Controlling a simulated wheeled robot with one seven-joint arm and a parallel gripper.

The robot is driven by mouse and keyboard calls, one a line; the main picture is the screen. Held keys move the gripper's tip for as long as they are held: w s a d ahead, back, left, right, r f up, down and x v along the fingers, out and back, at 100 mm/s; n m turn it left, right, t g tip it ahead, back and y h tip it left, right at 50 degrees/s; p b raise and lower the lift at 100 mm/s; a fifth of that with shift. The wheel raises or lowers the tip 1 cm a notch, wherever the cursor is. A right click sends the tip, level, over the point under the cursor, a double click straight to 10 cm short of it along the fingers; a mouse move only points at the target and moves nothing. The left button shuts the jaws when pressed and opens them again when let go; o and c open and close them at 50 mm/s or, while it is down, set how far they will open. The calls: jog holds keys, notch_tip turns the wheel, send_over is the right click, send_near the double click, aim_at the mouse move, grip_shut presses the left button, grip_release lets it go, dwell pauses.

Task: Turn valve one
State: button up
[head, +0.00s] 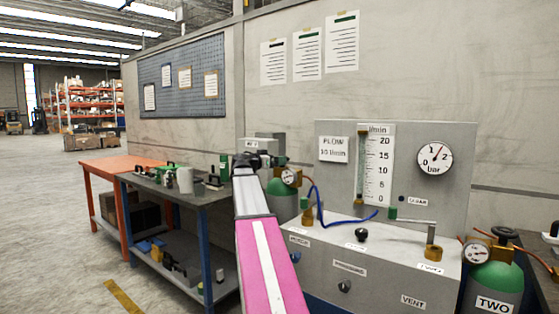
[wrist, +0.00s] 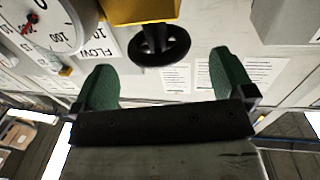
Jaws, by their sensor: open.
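A black spoked handwheel (wrist: 160,45) on a yellow brass valve body (wrist: 140,10) shows in the wrist view. My gripper (wrist: 160,62) is open, its green fingertips to either side of and short of the wheel, with nothing held. A round gauge (wrist: 42,22) is at left. In the head view, the left green cylinder (head: 282,203) has a gauge (head: 290,177) and stands behind my pink and white arm. Its label and handwheel are hidden there, so I cannot read a "one". My gripper's fingers are unclear there.
A grey panel box (head: 380,265) with a flow scale (head: 377,165) and bar gauge (head: 435,159) stands right of my arm. A blue hose (head: 345,217) runs over it. Cylinder TWO (head: 497,280) is at the right. A workbench (head: 180,190) with small items is at the left.

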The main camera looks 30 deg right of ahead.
jog(key=shift+x, duration=2.2)
jog(key=c, duration=0.9)
jog(key=shift+s, duration=0.1)
jog(key=shift+s+t, duration=0.1)
jog(key=shift+t, duration=0.2)
jog(key=shift+s+n+t+y, duration=0.1)
jog(key=shift+n+t+y, duration=0.3)
jog(key=shift+n+t, duration=0.55)
jog(key=shift+n+t+y, duration=0.75)
jog(key=shift+n+t, duration=0.2)
jog(key=shift+t, duration=0.4)
jog(key=shift+n+t+y, duration=0.75)
jog(key=shift+n+t, duration=0.15)
jog(key=shift+t, duration=0.4)
